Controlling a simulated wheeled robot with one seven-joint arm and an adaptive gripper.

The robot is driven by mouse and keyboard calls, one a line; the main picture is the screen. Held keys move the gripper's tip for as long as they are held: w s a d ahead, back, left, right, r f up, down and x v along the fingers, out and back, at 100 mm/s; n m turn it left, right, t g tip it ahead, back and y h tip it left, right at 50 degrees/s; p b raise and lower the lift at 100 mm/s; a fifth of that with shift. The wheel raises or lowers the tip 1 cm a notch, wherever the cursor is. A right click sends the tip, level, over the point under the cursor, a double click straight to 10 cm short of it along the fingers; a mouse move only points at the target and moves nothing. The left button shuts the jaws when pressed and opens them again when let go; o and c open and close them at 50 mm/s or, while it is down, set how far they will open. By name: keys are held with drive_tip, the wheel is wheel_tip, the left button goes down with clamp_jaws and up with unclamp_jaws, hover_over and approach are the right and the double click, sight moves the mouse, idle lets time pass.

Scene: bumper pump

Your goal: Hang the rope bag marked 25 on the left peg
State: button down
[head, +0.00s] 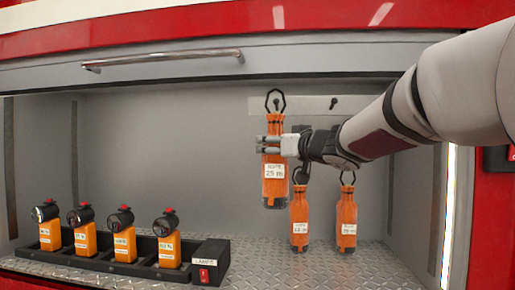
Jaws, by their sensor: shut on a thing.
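My gripper (272,146) is shut on the upper part of an orange rope bag (275,188) with a white label that reads 25 m. The bag hangs upright and clear of the floor. Its black loop (275,94) stands up at the left end of a pale peg strip (306,104). The left peg (276,104) shows inside the loop's outline; I cannot tell whether the loop is around it or in front of it. The right peg (334,103) is bare.
Two smaller-looking orange bags (299,218) (346,218) with black loops stand below right; their labels are hard to read. A black rack (120,266) marked LAMPS holds several orange lamps at left. A raised shutter with a handle (165,59) is above.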

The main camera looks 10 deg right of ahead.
drive_tip(key=w+d+f+b, duration=0.2)
drive_tip(key=w, duration=0.5)
drive_tip(key=shift+d+b, duration=0.15)
drive_tip(key=shift+b, duration=0.2)
idle(0.9)
drive_tip(key=shift+w+f, duration=0.1)
drive_tip(key=shift+f, duration=0.05)
idle(0.5)
